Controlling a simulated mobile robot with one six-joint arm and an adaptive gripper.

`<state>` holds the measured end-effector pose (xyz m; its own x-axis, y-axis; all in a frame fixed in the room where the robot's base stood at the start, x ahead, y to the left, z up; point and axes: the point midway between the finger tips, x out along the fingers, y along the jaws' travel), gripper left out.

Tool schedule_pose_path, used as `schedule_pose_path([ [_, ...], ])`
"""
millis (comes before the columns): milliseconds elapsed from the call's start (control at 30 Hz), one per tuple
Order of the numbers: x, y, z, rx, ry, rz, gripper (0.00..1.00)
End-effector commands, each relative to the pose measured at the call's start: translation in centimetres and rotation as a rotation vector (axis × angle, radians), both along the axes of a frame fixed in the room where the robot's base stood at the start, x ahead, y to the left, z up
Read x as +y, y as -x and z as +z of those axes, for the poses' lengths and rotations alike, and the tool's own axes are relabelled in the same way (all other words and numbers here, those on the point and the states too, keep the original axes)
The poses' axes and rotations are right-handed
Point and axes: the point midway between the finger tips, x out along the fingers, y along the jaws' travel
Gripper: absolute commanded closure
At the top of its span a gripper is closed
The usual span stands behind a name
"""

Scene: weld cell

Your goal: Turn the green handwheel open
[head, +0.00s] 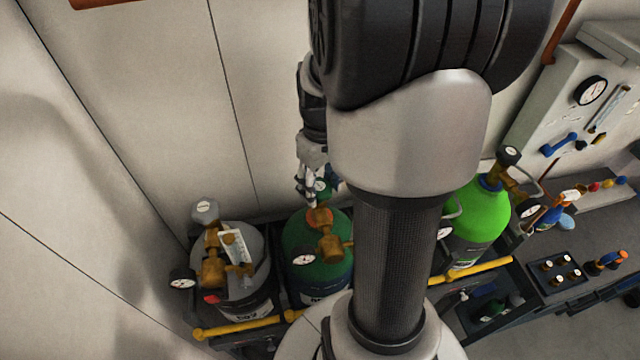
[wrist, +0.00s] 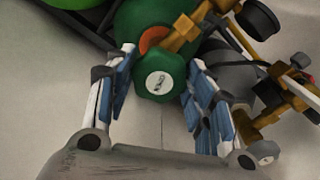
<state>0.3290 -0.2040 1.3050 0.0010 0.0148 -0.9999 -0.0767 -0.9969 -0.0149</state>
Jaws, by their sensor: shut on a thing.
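The green handwheel (wrist: 160,84) is a faceted knob with a pale round label on top. It sits on the valve of the dark green cylinder (head: 306,240). In the wrist view my gripper (wrist: 160,72) has one blue-padded finger on each side of the handwheel and is shut on it. In the head view my gripper (head: 309,186) reaches down onto the handwheel (head: 322,186) from above, and the fingers partly hide it. The brass regulator (head: 328,240) and its gauge (head: 303,259) are close by on the same cylinder.
A grey cylinder (head: 247,265) with a grey knob (head: 205,210) and brass regulator stands to the left. A bright green cylinder (head: 482,210) stands to the right, partly behind my arm. A yellow rail (head: 240,326) runs in front. The wall (head: 165,120) is close behind.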

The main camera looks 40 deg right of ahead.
Motion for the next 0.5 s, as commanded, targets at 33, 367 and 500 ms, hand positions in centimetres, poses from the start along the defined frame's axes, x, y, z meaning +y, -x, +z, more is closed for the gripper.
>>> schedule_pose_path([
  [33, -0.03, -0.03, 0.00, 0.000, 0.001, 0.031, 0.75],
  [367, -0.08, -0.02, 0.03, -0.001, 0.000, 0.176, 0.75],
  [500, -0.09, -0.03, 0.04, -0.001, 0.001, 0.200, 0.75],
])
